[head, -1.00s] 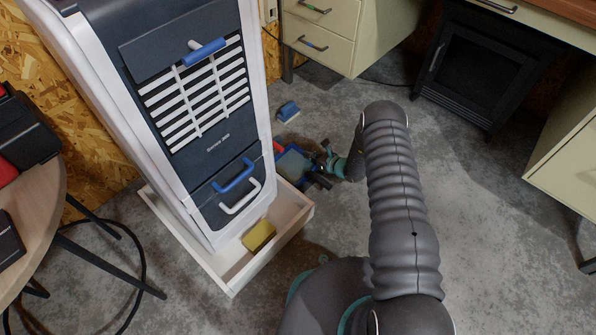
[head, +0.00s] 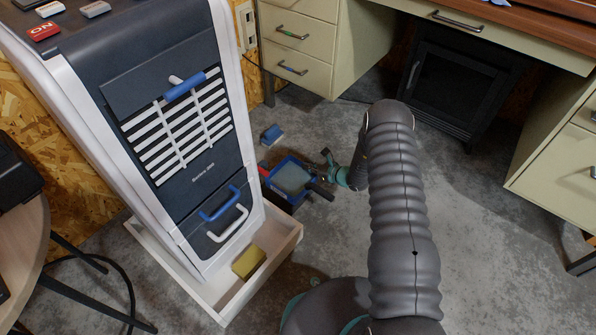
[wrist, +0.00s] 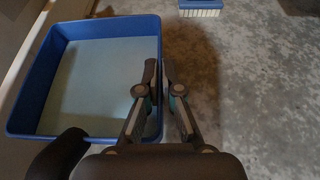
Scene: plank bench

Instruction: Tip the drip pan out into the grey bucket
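The drip pan is a blue, rectangular, open-topped pan (head: 290,178) just right of the cooler's base in the head view. In the wrist view the pan (wrist: 84,28) fills the left side, with a pale grey-blue inside; I cannot tell whether that is liquid or the bare bottom. My gripper (wrist: 162,75) has its fingers close together, on either side of the pan's right wall. In the head view my gripper (head: 328,172) is at the pan's right side, partly hidden by my arm. I see no grey bucket in either view.
The tall cooler (head: 190,150) stands in a white tray (head: 290,238) with a yellow sponge (head: 248,262). A blue brush (head: 271,134) lies beyond the pan. A cream drawer unit (head: 300,50) and black cabinet (head: 455,80) stand behind. The floor at right is clear.

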